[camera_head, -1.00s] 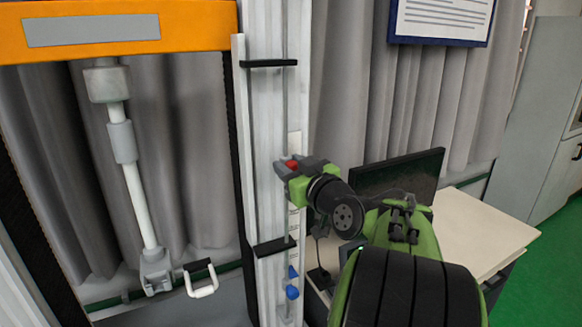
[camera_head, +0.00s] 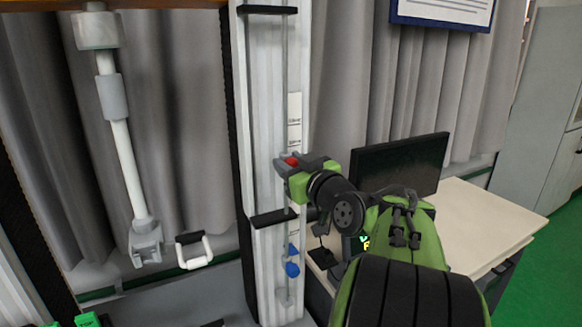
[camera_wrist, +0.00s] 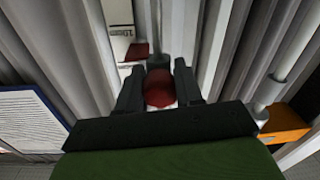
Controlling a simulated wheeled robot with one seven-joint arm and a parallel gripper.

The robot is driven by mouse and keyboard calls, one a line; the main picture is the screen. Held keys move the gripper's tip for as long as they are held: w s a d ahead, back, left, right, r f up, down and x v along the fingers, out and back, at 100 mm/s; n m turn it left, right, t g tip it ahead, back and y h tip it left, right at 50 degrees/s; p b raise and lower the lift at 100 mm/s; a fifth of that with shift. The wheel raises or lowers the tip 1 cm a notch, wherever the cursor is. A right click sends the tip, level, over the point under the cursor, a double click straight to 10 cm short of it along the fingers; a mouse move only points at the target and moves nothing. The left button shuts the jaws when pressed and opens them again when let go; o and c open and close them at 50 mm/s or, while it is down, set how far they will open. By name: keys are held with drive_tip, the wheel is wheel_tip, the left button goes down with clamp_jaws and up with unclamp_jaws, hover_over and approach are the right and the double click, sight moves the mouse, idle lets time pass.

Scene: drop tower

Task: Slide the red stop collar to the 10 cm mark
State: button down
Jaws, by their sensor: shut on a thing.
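The red stop collar (camera_head: 292,161) is on the thin vertical rod of the white column, between the upper and lower black brackets. My gripper (camera_head: 291,162) reaches it from the right and is shut on it. In the wrist view the collar (camera_wrist: 159,88) is a dark red round piece between the two dark fingers (camera_wrist: 159,86). A white scale strip (camera_head: 294,120) with printed marks runs along the column above the gripper. Part of it shows in the wrist view (camera_wrist: 121,25), with a mark that seems to read 10 cm and a red patch below it.
The upper black bracket (camera_head: 267,10) and lower black bracket (camera_head: 272,218) jut from the column. A monitor (camera_head: 400,166) and desk (camera_head: 480,228) stand right of the column. A white handle (camera_head: 194,252) hangs to the left.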

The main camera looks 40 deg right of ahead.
wheel_tip(320, 180, down, 2)
drive_tip(key=shift+f+b, duration=0.1)
drive_tip(key=shift+b, duration=0.5)
drive_tip(key=c, duration=0.7)
unclamp_jaws()
drive_tip(key=shift+r, duration=0.2)
drive_tip(key=shift+c, duration=0.2)
drive_tip(key=b+v, duration=0.2)
drive_tip(key=v, duration=1.3)
drive_tip(key=shift+s+a, duration=0.2)
drive_tip(key=shift+s, duration=0.15)
